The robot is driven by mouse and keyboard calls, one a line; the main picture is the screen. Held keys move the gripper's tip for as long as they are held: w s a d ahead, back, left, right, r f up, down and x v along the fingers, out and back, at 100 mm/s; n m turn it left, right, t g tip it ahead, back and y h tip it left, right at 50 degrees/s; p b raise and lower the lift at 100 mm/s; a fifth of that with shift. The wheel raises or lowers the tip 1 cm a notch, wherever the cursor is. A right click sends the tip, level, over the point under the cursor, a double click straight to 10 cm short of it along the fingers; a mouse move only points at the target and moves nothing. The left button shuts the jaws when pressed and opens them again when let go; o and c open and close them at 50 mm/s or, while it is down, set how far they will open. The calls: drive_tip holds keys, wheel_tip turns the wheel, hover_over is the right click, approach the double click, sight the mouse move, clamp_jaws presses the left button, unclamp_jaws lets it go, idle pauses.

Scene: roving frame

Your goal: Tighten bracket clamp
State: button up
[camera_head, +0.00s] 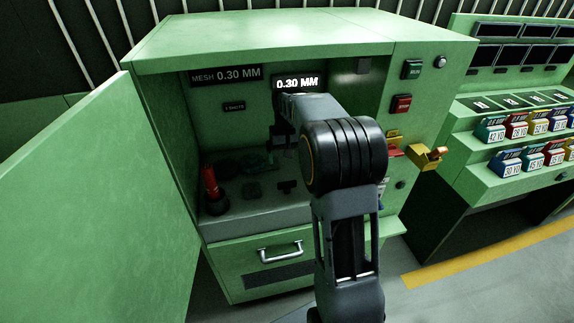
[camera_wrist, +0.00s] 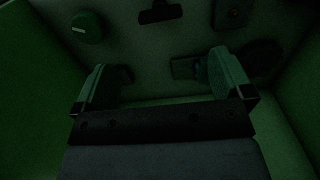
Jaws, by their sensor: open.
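My gripper (camera_head: 284,142) reaches into the open green cabinet, above its grey inner shelf. In the wrist view its two fingers stand wide apart (camera_wrist: 163,85) with nothing held between them. No part is clearly recognisable as the bracket clamp. A red-handled part (camera_head: 211,183) stands upright at the shelf's left. The wrist view is dim and shows a round green knob (camera_wrist: 88,27), a black T-shaped handle (camera_wrist: 160,12) and a grey block (camera_wrist: 185,68) near the right finger.
The cabinet door (camera_head: 95,205) stands open at left. A drawer with a metal handle (camera_head: 280,253) is below. Displays (camera_head: 297,82) read 0.30 MM. Green (camera_head: 411,69) and red (camera_head: 401,103) buttons and a yellow part (camera_head: 427,157) are at right. A rack of colored bins (camera_head: 515,127) stands beyond.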

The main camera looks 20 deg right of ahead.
drive_tip(key=shift+r, duration=0.8)
drive_tip(key=s+a+r+n+t+p, duration=0.1)
drive_tip(key=s+a, duration=0.4)
drive_tip(key=s, duration=0.6)
drive_tip(key=s+a+r+n+t+p, duration=0.1)
drive_tip(key=s+a+r+t+p, duration=0.1)
drive_tip(key=s+a, duration=0.4)
drive_tip(key=shift+s+r+n+t+p, duration=0.3)
drive_tip(key=shift+s+r+p, duration=0.35)
drive_tip(key=shift+s, duration=2.05)
drive_tip(key=shift+a+f, duration=0.1)
drive_tip(key=shift+f, duration=0.05)
